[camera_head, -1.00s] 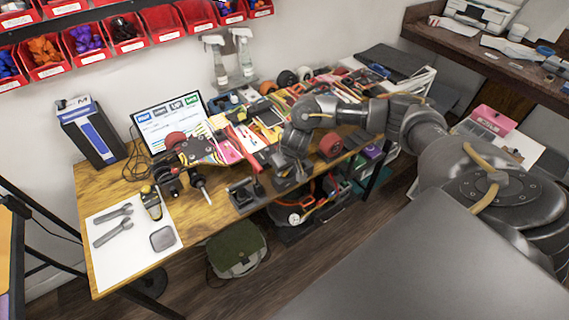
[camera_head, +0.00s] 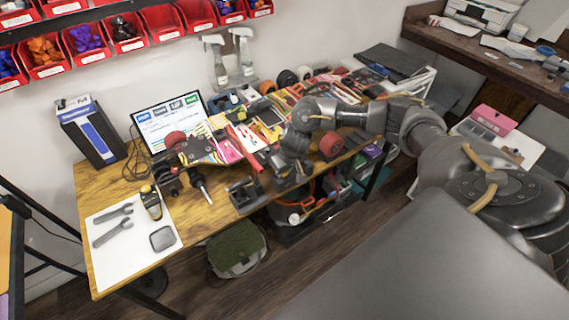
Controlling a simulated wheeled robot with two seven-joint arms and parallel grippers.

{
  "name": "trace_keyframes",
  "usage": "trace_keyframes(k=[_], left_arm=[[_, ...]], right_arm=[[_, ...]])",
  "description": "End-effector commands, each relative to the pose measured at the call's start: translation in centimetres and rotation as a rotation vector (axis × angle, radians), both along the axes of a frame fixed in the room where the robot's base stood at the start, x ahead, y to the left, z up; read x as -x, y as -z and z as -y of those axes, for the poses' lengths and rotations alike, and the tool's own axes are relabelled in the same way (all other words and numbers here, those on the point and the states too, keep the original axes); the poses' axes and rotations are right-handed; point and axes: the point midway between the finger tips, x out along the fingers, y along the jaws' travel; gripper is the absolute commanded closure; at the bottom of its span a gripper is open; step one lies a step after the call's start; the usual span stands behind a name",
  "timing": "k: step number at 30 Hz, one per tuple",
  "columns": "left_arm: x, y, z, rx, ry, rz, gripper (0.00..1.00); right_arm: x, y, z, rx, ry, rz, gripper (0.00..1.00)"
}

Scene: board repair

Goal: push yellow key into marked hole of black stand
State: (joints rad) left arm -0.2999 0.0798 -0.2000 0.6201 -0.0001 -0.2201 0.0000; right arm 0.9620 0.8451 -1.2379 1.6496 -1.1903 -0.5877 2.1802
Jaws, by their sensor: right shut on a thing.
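My right gripper (camera_head: 287,168) is at the front edge of the wooden table, pointing down, at the end of the arm that comes in from the right. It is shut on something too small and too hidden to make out. A black stand (camera_head: 243,196) is on the table's front edge, just left of the gripper and seemingly apart from it. Its marked hole cannot be made out. I cannot pick out the yellow key. My left gripper is not in view.
On the table (camera_head: 112,184), a white mat (camera_head: 130,258) with tools lies at the front left. A wheeled chassis (camera_head: 194,150) and a monitor (camera_head: 168,122) stand behind. Crowded coloured items lie behind the gripper. A green bag (camera_head: 237,250) is on the floor.

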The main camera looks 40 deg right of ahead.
Motion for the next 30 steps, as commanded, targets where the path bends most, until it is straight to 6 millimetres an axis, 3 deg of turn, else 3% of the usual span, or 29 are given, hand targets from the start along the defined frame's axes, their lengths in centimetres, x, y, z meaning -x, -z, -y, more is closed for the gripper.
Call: trace_keyframes(k=[9,10,15,21,24,30], left_arm=[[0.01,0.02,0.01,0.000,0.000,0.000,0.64],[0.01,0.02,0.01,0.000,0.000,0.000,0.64],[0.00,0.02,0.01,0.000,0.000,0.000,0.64],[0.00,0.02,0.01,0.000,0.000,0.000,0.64],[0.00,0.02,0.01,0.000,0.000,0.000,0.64],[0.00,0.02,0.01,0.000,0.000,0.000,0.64]], right_arm=[[-0.03,0.13,-0.01,0.000,0.000,0.001,1.00],[-0.03,0.13,-0.01,0.000,0.000,0.001,0.77],[-0.02,0.13,0.00,0.000,0.000,0.001,0.55],[-0.02,0.13,0.00,0.000,0.000,0.000,0.53],[-0.01,0.14,0.01,0.000,0.000,0.000,0.41],[-0.01,0.13,0.01,0.000,0.000,0.000,0.40]])
